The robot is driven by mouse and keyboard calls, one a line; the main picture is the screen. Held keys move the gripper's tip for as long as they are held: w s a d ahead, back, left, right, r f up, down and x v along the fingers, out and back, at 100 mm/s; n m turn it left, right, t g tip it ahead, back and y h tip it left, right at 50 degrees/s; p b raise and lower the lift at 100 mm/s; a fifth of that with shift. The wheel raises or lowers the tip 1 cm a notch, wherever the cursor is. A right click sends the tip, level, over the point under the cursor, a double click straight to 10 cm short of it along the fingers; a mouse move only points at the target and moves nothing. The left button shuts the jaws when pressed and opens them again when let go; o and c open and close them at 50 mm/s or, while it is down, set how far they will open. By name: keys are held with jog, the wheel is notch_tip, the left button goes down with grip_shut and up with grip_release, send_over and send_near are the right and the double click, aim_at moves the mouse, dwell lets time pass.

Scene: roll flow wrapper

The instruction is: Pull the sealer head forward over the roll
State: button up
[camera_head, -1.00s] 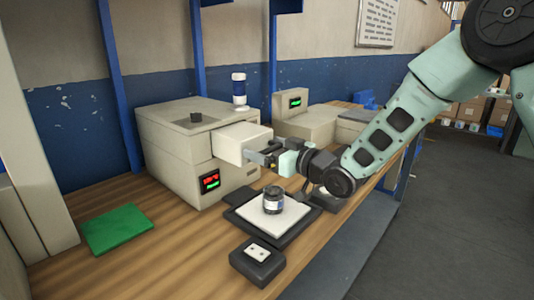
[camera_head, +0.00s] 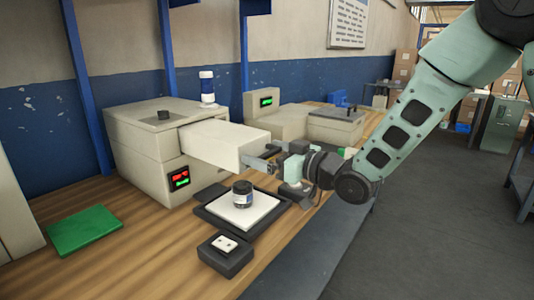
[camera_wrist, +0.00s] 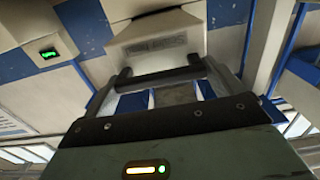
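The sealer head (camera_head: 222,145) is a beige box sticking out well forward from the upper part of the beige machine (camera_head: 150,150). My gripper (camera_head: 268,162) is at its front end and appears closed around a dark bar-like handle (camera_wrist: 160,78); the exact finger contact is hard to see. The sealer head also shows just beyond the handle in the wrist view (camera_wrist: 155,40). A small dark cylinder with a pale label, likely the roll (camera_head: 242,194), stands upright on a white plate in a black tray (camera_head: 215,209), lower than the head and in front of the machine.
A black box with a white top piece (camera_head: 226,256) stands in front of the tray. A green pad (camera_head: 85,230) lies at left on the wooden table (camera_head: 130,262). Another beige unit (camera_head: 275,121) is behind.

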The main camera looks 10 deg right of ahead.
jog(key=b+v, duration=0.2)
jog(key=v, duration=0.5)
jog(key=b+v, duration=0.2)
jog(key=v, duration=0.6)
jog(key=shift+d+f+b, duration=0.15)
jog(key=shift+f+b, duration=0.1)
jog(key=shift+b, duration=0.05)
jog(key=b+v, duration=0.2)
jog(key=b, duration=0.3)
jog(key=shift+s+d+r+b, duration=0.15)
jog(key=shift+s+r+b, duration=0.1)
jog(key=shift+b, duration=0.1)
jog(key=shift+r, duration=0.1)
